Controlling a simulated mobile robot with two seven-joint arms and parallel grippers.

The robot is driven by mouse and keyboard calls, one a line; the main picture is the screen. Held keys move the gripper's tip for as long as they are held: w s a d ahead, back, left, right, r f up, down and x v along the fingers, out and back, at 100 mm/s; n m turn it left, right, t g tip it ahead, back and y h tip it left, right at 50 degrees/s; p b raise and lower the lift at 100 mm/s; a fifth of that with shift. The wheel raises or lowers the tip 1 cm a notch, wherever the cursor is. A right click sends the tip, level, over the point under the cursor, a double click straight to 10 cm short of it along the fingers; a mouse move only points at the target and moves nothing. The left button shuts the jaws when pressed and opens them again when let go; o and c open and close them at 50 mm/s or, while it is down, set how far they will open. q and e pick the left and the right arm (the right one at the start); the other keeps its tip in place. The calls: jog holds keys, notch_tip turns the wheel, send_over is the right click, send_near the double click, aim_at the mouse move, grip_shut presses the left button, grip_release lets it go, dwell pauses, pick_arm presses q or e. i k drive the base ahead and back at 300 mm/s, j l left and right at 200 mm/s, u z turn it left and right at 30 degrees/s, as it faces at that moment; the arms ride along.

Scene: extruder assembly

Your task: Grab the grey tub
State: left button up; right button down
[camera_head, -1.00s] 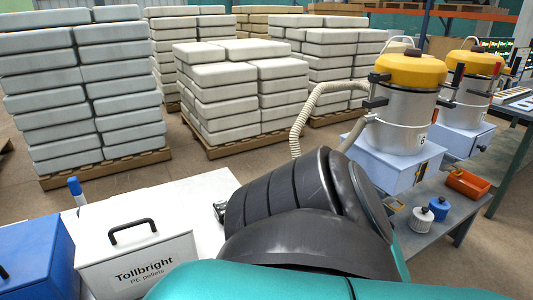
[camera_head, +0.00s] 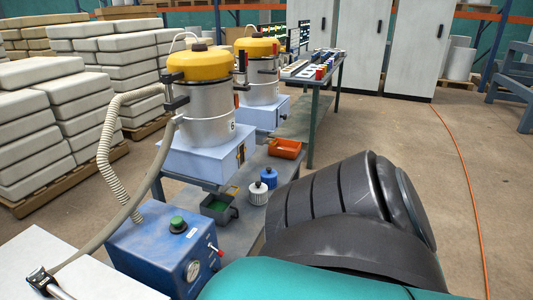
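No tub that is clearly grey shows now. A small dark open bin (camera_head: 219,209), dark green or grey, stands on the grey bench behind the blue gauge unit. One of my arms, teal and black, fills the lower right and hides part of the bench and floor. Neither of my grippers is in view.
The blue unit (camera_head: 165,250) with a gauge and green knob stands beside the white table (camera_head: 35,250). Two yellow-topped hoppers (camera_head: 203,95), an orange bin (camera_head: 285,148) and two small capped jars (camera_head: 258,193) are on the bench. An orange cable (camera_head: 462,165) crosses the open floor.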

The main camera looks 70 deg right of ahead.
aim_at(222, 208)
jog(key=z, duration=1.55)
jog(key=k+j+z, duration=0.15)
jog(key=z, duration=0.2)
jog(key=k+j+z, duration=0.35)
jog(key=i+j, duration=0.15)
jog(key=j, duration=0.25)
jog(key=k, duration=0.2)
jog(key=l+z, duration=0.25)
jog(key=l, duration=0.15)
jog(key=i+l+z, duration=0.5)
jog(key=i+z, duration=0.3)
jog(key=i, duration=0.75)
jog(key=i+l+u, duration=0.1)
jog(key=i, duration=0.6)
jog(key=i+u, duration=0.25)
jog(key=i, duration=0.4)
jog(key=i+l+u, duration=0.2)
jog(key=i, duration=0.45)
